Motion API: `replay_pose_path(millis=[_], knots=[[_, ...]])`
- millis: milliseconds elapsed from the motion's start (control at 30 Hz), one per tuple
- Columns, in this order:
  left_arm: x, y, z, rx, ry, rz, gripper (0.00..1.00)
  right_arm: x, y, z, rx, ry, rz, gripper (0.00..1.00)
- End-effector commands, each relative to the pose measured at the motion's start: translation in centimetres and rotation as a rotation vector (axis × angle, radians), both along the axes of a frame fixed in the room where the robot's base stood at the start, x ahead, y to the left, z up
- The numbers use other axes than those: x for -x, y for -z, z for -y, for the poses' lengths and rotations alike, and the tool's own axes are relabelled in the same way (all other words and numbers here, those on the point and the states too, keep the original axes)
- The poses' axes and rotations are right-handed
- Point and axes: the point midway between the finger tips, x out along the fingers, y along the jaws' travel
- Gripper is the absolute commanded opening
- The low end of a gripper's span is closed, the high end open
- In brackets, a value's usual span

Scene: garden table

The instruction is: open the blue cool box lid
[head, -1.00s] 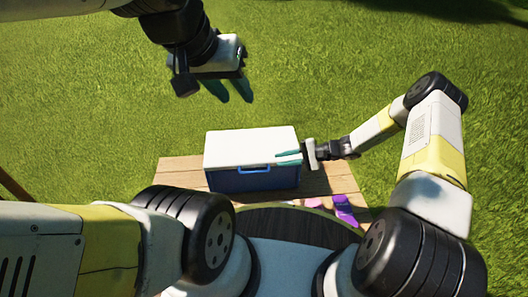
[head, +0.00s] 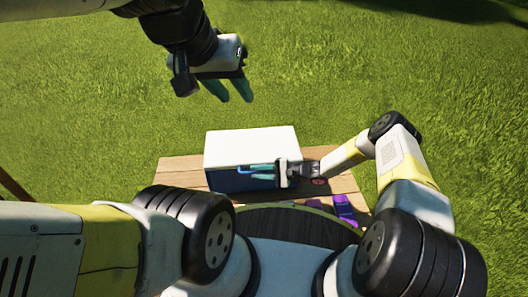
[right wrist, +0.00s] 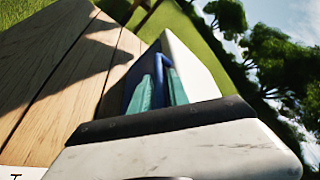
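The cool box has a blue body (head: 228,182) and a white lid (head: 250,146), which lies shut on top. A blue handle (head: 243,170) sits on its near side; it also shows in the right wrist view (right wrist: 167,66). My right gripper (head: 254,170) is at the box's front with its teal fingers apart, pointing left. In the right wrist view the handle appears between or just beyond the fingertips (right wrist: 164,75); I cannot tell whether they touch it. My left gripper (head: 236,99) is open and empty, above the grass beyond the box.
The box stands on a wooden table (head: 180,172). A purple thing (head: 344,207) lies at the table's near right, partly behind my right arm. Bare planks show left of the box, and open grass (head: 350,70) lies beyond.

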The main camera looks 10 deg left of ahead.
Motion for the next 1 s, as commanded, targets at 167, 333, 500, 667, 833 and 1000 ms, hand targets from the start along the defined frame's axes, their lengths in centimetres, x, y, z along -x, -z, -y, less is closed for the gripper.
replay_pose_path(millis=[167,333,500,667,833,1000], knots=[[0.00,0.00,0.00,0.000,0.000,0.000,0.36,0.01,0.04,-0.19,0.000,0.000,0.000,0.22],[0.00,0.00,0.00,0.000,0.000,0.000,0.36,0.01,0.03,-0.17,0.000,0.000,0.000,0.06],[0.00,0.00,0.00,0.000,0.000,0.000,0.36,0.02,0.03,-0.15,0.001,-0.001,0.000,0.00],[0.00,0.00,0.00,0.000,0.000,0.000,0.36,0.02,0.03,-0.14,0.001,-0.001,0.000,0.00],[0.00,0.00,0.00,0.000,0.000,0.000,0.36,0.02,0.03,-0.13,0.001,-0.001,0.000,0.00],[0.00,0.00,0.00,0.000,0.000,0.000,0.36,0.02,0.03,-0.12,0.001,-0.001,0.000,0.00]])
